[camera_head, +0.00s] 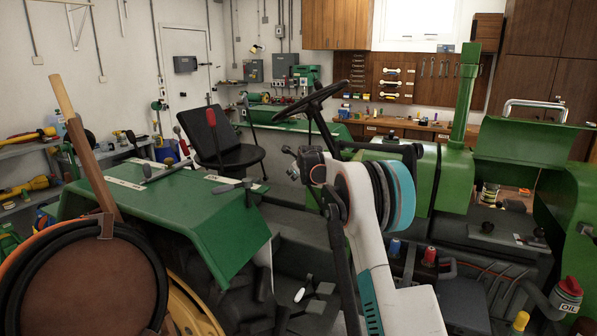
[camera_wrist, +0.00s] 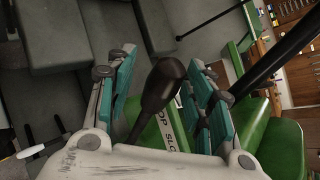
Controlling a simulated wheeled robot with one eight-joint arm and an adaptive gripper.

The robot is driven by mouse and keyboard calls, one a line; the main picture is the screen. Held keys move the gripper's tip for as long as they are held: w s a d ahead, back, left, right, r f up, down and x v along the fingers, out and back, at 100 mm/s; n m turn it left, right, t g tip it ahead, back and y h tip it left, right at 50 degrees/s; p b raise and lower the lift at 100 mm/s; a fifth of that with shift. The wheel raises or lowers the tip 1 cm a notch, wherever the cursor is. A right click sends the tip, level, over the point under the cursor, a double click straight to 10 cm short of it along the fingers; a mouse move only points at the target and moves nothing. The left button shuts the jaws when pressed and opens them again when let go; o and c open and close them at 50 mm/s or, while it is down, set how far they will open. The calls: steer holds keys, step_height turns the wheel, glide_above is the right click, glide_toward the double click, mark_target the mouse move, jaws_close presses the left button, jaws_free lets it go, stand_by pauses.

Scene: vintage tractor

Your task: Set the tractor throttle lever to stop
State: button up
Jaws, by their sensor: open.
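In the wrist view, the throttle lever's dark rounded knob (camera_wrist: 165,82) stands between the two teal-padded fingers of my gripper (camera_wrist: 166,92). The gripper is open, with a gap visible on both sides of the knob. A pale label strip (camera_wrist: 168,128) with partly readable letters "OP SLO" lies on green metal below the lever. The rest of the label is hidden by my gripper. In the head view, my arm stands in front of the steering column, and I cannot make out the throttle lever or my fingertips.
The tractor's steering wheel (camera_head: 311,99) is behind and above my arm. The green fender (camera_head: 175,205) is to the left and carries other levers. A black seat (camera_head: 228,150) stands behind it. A white-handled lever (camera_wrist: 42,147) shows at the wrist view's lower left.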

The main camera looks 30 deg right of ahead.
steer(key=v, duration=1.1)
steer(key=shift+s, duration=0.2)
steer(key=shift+a, duration=0.1)
